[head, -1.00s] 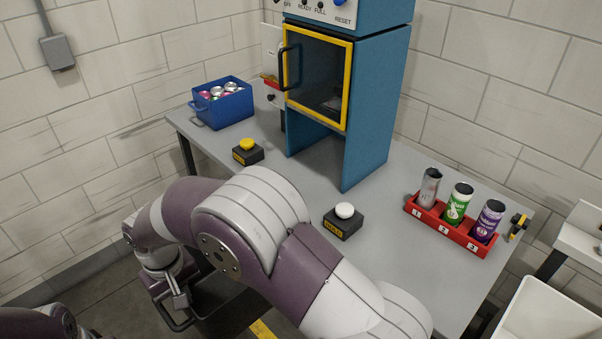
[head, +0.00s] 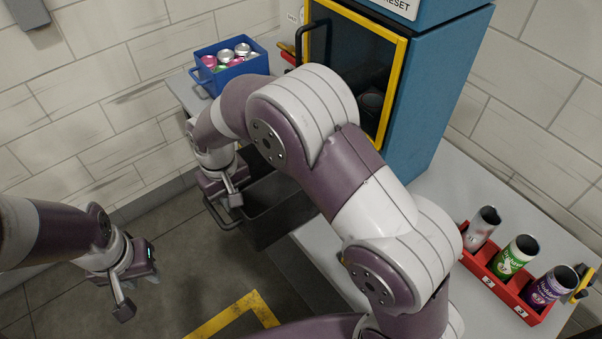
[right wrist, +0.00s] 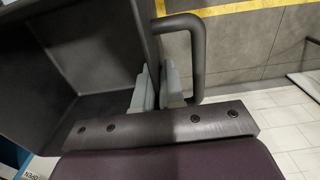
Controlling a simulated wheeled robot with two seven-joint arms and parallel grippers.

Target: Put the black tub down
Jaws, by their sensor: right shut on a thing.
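The black tub (head: 284,207) hangs in front of the table, above the floor, partly hidden behind my right arm in the head view. Its open inside (right wrist: 85,50) fills the left of the right wrist view. I cannot tell whether the tub's underside touches anything. My left gripper (head: 135,290) is over the floor at the left, apart from the tub. Its finger gap is not clear.
The grey table (head: 440,190) carries a blue machine (head: 440,95) with a yellow-framed door, a blue crate of cans (head: 232,75) and a red rack (head: 480,265) with three cans. Yellow tape (head: 215,318) marks the floor. The floor at lower left looks clear.

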